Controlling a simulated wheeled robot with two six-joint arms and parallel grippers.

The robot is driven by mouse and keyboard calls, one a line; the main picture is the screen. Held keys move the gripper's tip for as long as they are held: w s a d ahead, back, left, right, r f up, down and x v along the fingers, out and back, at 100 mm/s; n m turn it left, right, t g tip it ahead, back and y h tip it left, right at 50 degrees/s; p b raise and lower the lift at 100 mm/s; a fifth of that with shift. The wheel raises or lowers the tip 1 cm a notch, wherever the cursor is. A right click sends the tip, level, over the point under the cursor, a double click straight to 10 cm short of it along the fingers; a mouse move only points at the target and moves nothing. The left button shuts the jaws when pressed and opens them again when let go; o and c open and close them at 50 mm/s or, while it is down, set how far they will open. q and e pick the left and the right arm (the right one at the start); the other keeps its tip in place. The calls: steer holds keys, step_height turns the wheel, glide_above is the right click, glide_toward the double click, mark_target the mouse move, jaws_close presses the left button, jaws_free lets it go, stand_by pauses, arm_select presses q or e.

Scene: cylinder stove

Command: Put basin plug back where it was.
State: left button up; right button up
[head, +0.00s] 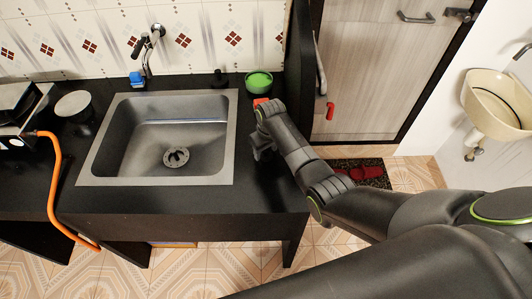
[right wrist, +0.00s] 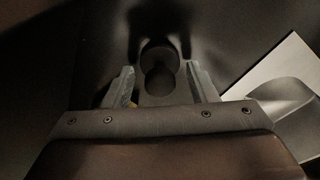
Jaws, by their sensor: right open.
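My right gripper (head: 262,152) is over the black counter just right of the sink (head: 232,150), pointing down. In the right wrist view its two fingers (right wrist: 161,85) are apart, with a dark round object (right wrist: 159,58) between or just beyond them. It looks like the basin plug, dark on dark; I cannot tell whether the fingers touch it. The arm hides it in the head view. The sink's round drain (head: 176,157) shows in the middle of the basin floor. My left gripper is in neither view.
A green bowl (head: 259,82) and a small black object (head: 219,79) stand behind the sink on the right. A tap (head: 148,50) and a blue item (head: 137,79) are at the back left. A stove with an orange hose (head: 57,180) is at the left.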

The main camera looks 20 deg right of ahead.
jaws_close()
